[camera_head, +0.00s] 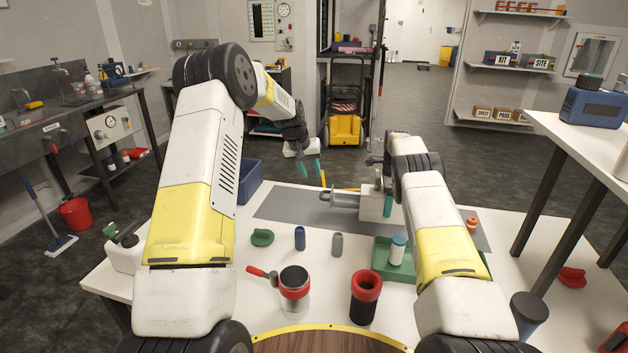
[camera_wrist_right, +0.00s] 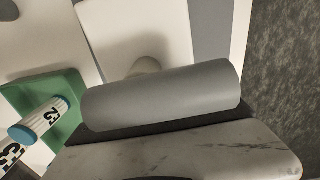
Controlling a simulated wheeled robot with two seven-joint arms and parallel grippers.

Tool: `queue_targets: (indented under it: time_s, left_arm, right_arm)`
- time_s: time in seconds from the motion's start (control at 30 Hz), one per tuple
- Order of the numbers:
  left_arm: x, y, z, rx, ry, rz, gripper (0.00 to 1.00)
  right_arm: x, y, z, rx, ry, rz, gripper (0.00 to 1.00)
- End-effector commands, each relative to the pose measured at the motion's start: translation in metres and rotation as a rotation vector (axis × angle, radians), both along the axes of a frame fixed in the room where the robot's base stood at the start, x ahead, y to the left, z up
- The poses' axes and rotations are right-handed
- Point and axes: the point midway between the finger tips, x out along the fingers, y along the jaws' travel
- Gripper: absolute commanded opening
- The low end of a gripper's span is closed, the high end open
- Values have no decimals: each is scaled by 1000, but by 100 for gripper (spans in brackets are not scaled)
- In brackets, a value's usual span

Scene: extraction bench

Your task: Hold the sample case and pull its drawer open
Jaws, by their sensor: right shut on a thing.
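The sample case (camera_head: 372,207) is a white block on the grey mat, right of the table's middle. A grey bar with a round end (camera_head: 340,199) sticks out from its left side. My right gripper (camera_head: 384,195) is at the case, shut on it; the forearm hides part of the grip. In the right wrist view a grey cylinder (camera_wrist_right: 165,95) lies close across the picture, in front of a white block (camera_wrist_right: 135,35); the fingers are not clear there. My left gripper (camera_head: 311,168) is open and empty, above the mat's far edge, left of and behind the case.
A green tray (camera_head: 380,262) with a blue-capped white bottle (camera_head: 397,250) stands in front of the case. The mat (camera_head: 285,208) left of the bar is clear.

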Motion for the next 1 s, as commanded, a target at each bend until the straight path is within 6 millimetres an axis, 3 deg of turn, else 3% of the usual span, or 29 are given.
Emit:
queue_targets:
  time_s: [0.47,0.5,0.6,1.0]
  left_arm:
    - [-3,2,8,0,0,0,34]
    - [-3,2,8,0,0,0,34]
    - [-3,2,8,0,0,0,34]
    - [-3,2,8,0,0,0,34]
  right_arm:
    - [0,0,1,0,-1,0,7]
    - [0,0,1,0,-1,0,71]
    - [0,0,1,0,-1,0,91]
    - [1,0,6,0,-1,0,93]
